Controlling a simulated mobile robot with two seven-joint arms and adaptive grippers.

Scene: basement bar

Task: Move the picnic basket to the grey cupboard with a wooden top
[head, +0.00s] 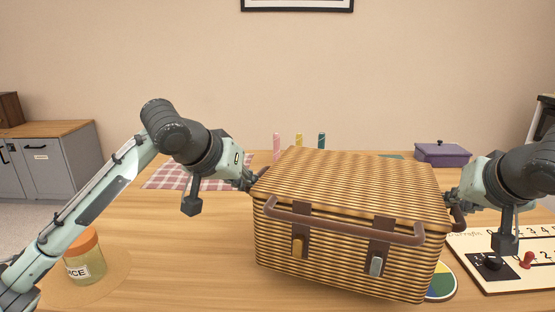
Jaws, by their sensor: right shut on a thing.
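The picnic basket (345,240), striped woven wicker with a closed lid, brown straps and a brown handle across its front, is in front of me over the wooden table. My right gripper (456,208) is shut on its right side. My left gripper (256,179) is at its upper left edge; its fingers are partly hidden, so I cannot tell whether it grips. The basket looks slightly turned and tilted; I cannot tell whether its underside touches the table. The grey cupboard with a wooden top (70,160) stands at the far left, beyond the table.
A jar with an orange lid (84,258) stands at the front left on a round mat. A game board (512,275) is at the right.

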